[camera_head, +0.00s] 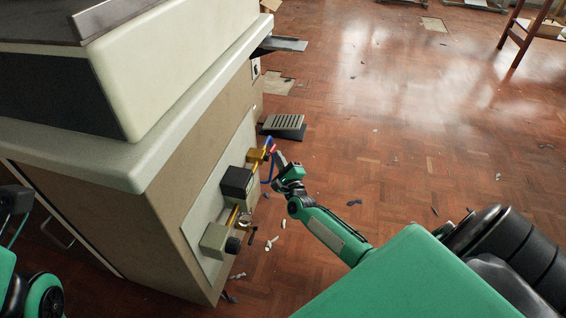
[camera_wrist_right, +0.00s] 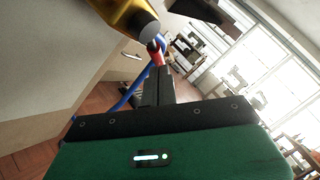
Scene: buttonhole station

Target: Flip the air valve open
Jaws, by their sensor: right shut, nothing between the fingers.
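The brass air valve (camera_head: 256,155) sits at the far end of a row of fittings on the cabinet's side panel. A small red lever (camera_head: 272,148) shows at its outer end, with a blue hose (camera_head: 267,174) looping beside it. My right gripper (camera_head: 278,157) is shut and empty, its tips right beside the red lever. In the right wrist view the brass valve body (camera_wrist_right: 130,14) is at the top. The red lever (camera_wrist_right: 156,55) is just ahead of the shut fingers (camera_wrist_right: 157,78); I cannot tell whether they touch. The blue hose (camera_wrist_right: 132,92) runs behind. My left gripper is out of view.
A black-faced box (camera_head: 237,183) and a grey box with a black knob (camera_head: 215,241) share the panel (camera_head: 197,226). A grey foot pedal (camera_head: 284,123) stands on the floor beyond the valve. Scraps litter the wooden floor (camera_head: 380,130), which is otherwise open to the right.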

